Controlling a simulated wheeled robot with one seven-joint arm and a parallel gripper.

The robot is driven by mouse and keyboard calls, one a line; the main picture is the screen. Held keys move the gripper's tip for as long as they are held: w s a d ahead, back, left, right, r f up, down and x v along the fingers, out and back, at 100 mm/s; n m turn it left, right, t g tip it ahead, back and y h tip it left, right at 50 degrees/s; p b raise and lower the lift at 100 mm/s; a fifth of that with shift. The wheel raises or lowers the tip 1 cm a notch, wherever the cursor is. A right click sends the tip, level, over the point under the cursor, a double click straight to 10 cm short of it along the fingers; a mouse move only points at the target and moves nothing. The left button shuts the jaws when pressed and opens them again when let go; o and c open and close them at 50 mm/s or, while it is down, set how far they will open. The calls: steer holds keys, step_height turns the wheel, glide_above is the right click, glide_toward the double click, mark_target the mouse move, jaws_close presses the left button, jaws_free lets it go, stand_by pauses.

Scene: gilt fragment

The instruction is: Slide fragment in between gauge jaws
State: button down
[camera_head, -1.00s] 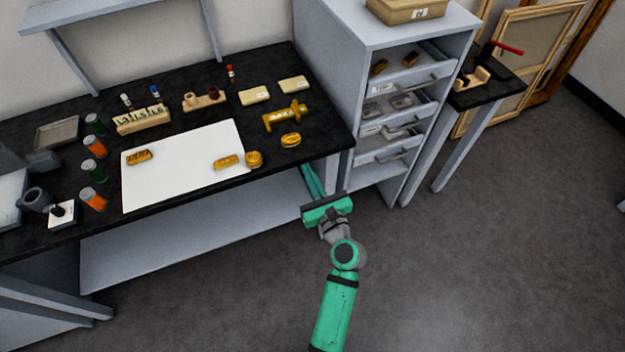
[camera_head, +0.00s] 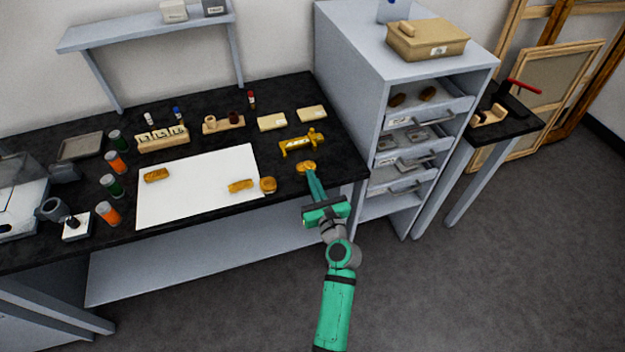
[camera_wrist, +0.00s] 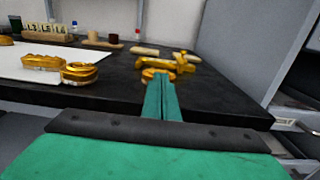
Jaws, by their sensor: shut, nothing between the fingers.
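The gauge (camera_head: 303,142) is a gold-coloured tool with upright ends, lying near the right end of the black bench; it also shows in the wrist view (camera_wrist: 168,63). A small rounded gilt fragment (camera_head: 306,166) lies on the bench just in front of the gauge, apart from it. My gripper (camera_head: 311,177) is shut and empty, its green fingers pointing at this fragment from the bench's front edge. In the wrist view the fingertips (camera_wrist: 161,79) overlap the near side of the fragment (camera_wrist: 150,72); I cannot tell whether they touch.
More gilt fragments (camera_head: 240,185) lie on the white sheet (camera_head: 195,205) and at its right edge. Two pale blocks (camera_head: 272,122) and a wooden holder (camera_head: 222,124) stand behind. A grey drawer cabinet (camera_head: 345,95) rises close on the right. Bare bench lies around the gauge.

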mark_target(308, 167)
steer(key=shift+x, duration=2.15)
steer(key=shift+s, duration=0.15)
steer(key=v, duration=1.3)
steer(key=shift+s, duration=0.3)
steer(key=shift+d, duration=0.1)
